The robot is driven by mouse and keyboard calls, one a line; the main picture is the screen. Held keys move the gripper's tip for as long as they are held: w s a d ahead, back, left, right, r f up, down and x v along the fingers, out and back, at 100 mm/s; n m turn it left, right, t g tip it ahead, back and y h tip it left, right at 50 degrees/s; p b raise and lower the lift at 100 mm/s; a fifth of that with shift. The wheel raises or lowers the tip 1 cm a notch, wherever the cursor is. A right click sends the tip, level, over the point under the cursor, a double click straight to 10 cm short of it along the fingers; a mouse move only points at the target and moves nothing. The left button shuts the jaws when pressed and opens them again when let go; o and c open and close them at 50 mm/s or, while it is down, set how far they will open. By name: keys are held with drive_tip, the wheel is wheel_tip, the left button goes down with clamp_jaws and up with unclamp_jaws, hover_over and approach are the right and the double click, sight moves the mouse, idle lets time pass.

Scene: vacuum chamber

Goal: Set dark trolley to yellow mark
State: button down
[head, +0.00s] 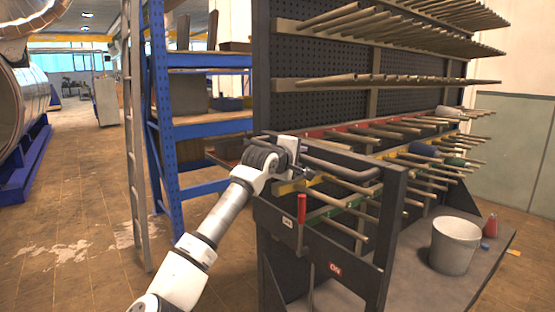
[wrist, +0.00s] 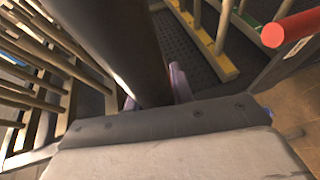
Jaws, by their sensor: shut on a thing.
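The dark trolley (head: 318,243) stands at centre right, with a pegboard back, rows of rods and a low shelf. My gripper (head: 298,162) is at its near end, by the dark handle bar (head: 345,171). In the wrist view, my gripper (wrist: 157,88) is shut around a thick dark bar (wrist: 120,45), which appears to be this handle. The bar hides much of the fingers. I cannot make out a yellow mark on the floor; a yellow strip (wrist: 225,68) shows on the trolley in the wrist view.
A grey bucket (head: 455,245) and a red bottle (head: 491,226) stand on the trolley's shelf. Blue shelving (head: 164,120) and a ladder (head: 133,140) stand close on the left. Tiled floor (head: 70,225) is open at left.

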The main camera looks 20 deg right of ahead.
sight(310, 153)
drive_tip(key=shift+w+d, duration=0.2)
drive_tip(key=shift+d, duration=1.3)
drive_tip(key=c, duration=1.3)
unclamp_jaws()
drive_tip(key=shift+r, duration=0.1)
drive_tip(key=shift+o, duration=0.5)
drive_tip(key=shift+w, duration=0.1)
drive_tip(key=shift+a, duration=0.1)
drive_tip(key=shift+s+a, duration=0.25)
drive_tip(key=shift+a, duration=0.15)
drive_tip(key=b+v, duration=0.5)
drive_tip(key=v, duration=0.8)
